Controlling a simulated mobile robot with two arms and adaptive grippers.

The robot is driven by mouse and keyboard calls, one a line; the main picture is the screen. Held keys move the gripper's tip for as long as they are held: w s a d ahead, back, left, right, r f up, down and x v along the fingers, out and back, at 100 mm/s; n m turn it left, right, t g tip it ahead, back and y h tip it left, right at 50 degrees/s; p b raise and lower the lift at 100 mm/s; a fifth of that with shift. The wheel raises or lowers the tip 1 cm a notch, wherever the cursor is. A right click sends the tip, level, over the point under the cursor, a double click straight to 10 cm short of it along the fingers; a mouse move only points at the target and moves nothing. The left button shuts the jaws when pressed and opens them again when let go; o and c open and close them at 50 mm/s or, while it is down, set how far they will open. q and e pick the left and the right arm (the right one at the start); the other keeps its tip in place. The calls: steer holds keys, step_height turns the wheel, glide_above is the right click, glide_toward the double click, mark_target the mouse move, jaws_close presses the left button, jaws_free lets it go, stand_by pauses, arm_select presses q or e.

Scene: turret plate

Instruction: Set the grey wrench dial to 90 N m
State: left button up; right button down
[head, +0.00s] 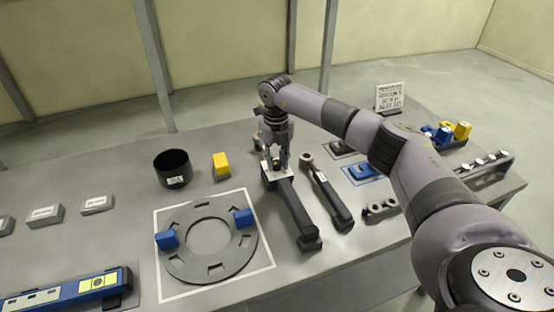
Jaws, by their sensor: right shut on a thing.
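A dark grey wrench (292,208) lies on the table, running from the far side toward the near edge, with a blocky near end (310,243). My right gripper (275,168) points down at its far part and is shut on it. A small pale patch shows beside the fingertips. The gripper hides much of that part, so the dial and its reading cannot be made out. A second dark wrench (330,196) with a round head and a small white label lies just to the right, apart from the gripper. My left gripper is out of view.
A grey ring plate (183,262) with two blue blocks on it lies left of the wrench. Behind it stand a black cup (174,167) and a yellow block (221,165). Blue and yellow parts, a socket rack (485,166) and a sign (389,97) are at right.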

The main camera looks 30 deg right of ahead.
mark_target(276, 163)
steer(key=m, duration=0.5)
steer(key=shift+r+m+p, duration=0.1)
steer(key=shift+m+p, duration=0.2)
steer(key=shift+p, duration=0.05)
stand_by(0.4)
steer(key=c, duration=1.3)
jaws_free()
step_height(276, 163, up, 12)
steer(key=shift+w+a+f, duration=0.1)
